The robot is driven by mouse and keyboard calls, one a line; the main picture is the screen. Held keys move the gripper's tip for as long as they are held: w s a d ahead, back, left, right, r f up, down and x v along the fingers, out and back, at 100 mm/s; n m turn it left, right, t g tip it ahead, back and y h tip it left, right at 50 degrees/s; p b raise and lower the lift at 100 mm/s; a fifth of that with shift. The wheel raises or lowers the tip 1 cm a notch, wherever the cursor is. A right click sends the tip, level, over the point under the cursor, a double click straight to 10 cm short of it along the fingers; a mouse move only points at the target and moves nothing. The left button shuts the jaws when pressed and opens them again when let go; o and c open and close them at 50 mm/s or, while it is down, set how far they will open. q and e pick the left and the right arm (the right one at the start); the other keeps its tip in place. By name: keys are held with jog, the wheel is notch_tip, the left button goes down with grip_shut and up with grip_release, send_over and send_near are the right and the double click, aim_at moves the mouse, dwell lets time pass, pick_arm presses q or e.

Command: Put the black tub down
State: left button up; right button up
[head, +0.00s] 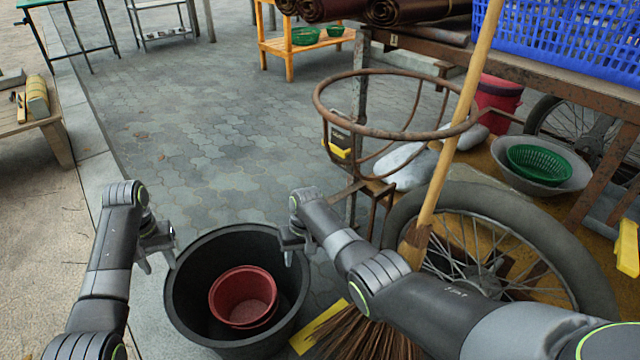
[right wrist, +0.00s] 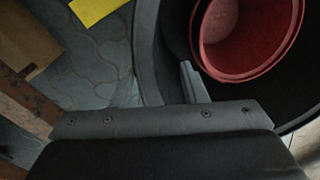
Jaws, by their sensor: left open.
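The black tub (head: 183,309) is upright at the bottom centre of the head view, with a red bucket (head: 243,295) inside it. Whether its base touches the paving is hidden. My left gripper (head: 159,260) is open at the tub's left rim, one finger close to the edge. My right gripper (head: 296,254) is at the tub's right rim. In the right wrist view its fingers (right wrist: 158,88) lie on either side of the black tub's wall (right wrist: 148,45), and the red bucket (right wrist: 250,65) shows inside. Whether the fingers press on the wall is unclear.
A cart wheel (head: 490,250) and a rusty ring stand (head: 395,133) are further right. Grey paving (head: 210,150) behind the tub is clear.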

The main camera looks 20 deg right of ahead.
notch_tip(320, 180, up, 10)
jog(key=d, duration=0.1)
jog(key=shift+d, duration=0.25)
jog(key=shift+f, duration=0.1)
dwell(0.4)
